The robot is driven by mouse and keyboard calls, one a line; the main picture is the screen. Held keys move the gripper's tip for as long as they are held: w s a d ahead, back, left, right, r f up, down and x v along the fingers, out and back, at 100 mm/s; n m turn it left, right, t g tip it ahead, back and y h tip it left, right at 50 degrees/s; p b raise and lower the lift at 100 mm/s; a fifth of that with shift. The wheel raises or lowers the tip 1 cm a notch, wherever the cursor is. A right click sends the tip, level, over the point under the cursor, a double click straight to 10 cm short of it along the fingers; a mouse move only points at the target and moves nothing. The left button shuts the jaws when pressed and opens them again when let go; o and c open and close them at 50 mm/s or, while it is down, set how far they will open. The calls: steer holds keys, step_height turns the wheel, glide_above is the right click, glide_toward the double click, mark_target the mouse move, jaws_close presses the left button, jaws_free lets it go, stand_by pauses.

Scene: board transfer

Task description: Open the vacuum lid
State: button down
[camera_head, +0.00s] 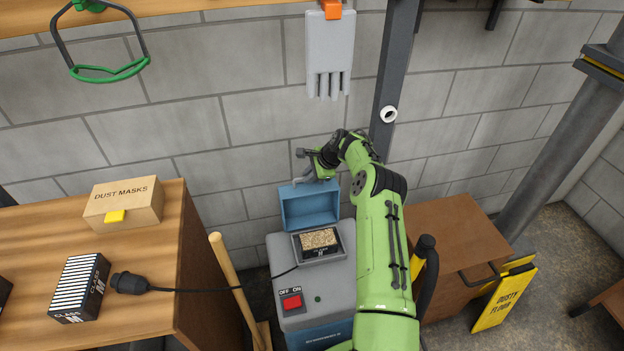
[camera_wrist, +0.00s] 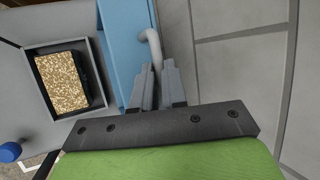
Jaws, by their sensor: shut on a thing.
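The vacuum (camera_head: 330,275) is a grey box with a blue lower body, standing on the floor in the head view. Its blue lid (camera_head: 309,206) is raised and stands upright at the back of the opening; it also shows in the wrist view (camera_wrist: 122,40). Inside the opening is a dusty tan filter (camera_head: 318,239), seen also in the wrist view (camera_wrist: 61,82). My gripper (camera_head: 312,170) is at the top edge of the lid. Its fingers (camera_wrist: 157,85) are shut on the grey curved lid handle (camera_wrist: 152,50).
A wooden bench (camera_head: 180,260) at left holds a dust masks box (camera_head: 124,203) and a striped filter box (camera_head: 80,287). A black cord crosses from the bench to the vacuum. A wooden cabinet (camera_head: 450,240) and a yellow floor sign (camera_head: 503,298) stand at right. A block wall is close behind the lid.

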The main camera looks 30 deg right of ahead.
steer(key=shift+w+r, duration=0.1)
steer(key=shift+r, duration=0.05)
steer(key=c, duration=1.2)
jaws_free()
steer(key=shift+o, duration=0.2)
steer(key=p+v, duration=0.3)
steer(key=v, duration=1.2)
steer(key=shift+s+r, duration=0.2)
steer(key=shift+r, duration=0.1)
